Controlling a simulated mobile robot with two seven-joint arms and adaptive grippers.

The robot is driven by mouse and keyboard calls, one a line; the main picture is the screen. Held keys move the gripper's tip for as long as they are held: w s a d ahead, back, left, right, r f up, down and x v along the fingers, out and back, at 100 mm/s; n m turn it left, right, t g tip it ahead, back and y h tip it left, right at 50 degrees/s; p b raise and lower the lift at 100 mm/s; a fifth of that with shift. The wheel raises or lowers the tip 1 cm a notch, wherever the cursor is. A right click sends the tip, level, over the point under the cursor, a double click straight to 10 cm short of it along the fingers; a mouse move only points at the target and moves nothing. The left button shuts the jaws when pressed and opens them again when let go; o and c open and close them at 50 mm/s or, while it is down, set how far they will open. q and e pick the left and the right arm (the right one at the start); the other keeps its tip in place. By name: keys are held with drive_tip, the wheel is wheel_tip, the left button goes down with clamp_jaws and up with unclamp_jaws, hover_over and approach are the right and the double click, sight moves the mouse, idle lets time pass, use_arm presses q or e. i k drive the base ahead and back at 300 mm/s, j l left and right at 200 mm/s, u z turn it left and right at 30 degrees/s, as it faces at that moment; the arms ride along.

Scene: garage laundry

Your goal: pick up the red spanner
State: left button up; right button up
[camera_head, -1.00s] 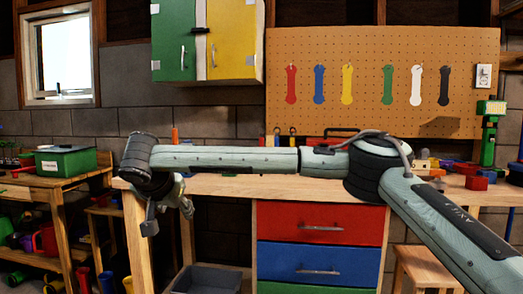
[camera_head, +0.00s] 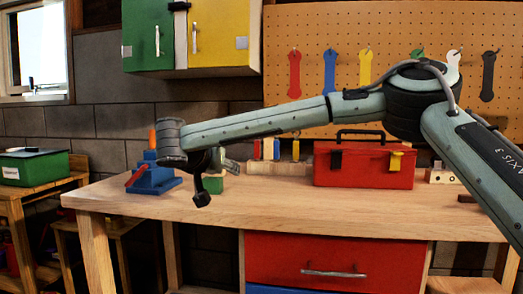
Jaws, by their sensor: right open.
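The red spanner (camera_head: 294,75) hangs upright at the left end of a row of coloured spanners on the pegboard (camera_head: 285,28). My right arm reaches across the view from the right, below the spanner. My right gripper (camera_head: 212,191) is open and empty, over the left part of the workbench, well to the left of and below the spanner. Part of the gripper is hidden by the wrist. My left gripper is not in view.
Blue, yellow, green, white and dark spanners hang beside the red one. On the wooden workbench (camera_head: 330,209) stand a red toolbox (camera_head: 350,176) and a blue vise (camera_head: 152,178). A green and yellow cabinet (camera_head: 152,38) hangs left of the pegboard. The bench front is clear.

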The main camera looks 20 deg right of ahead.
sight(257, 143)
drive_tip(key=i+l, duration=0.9)
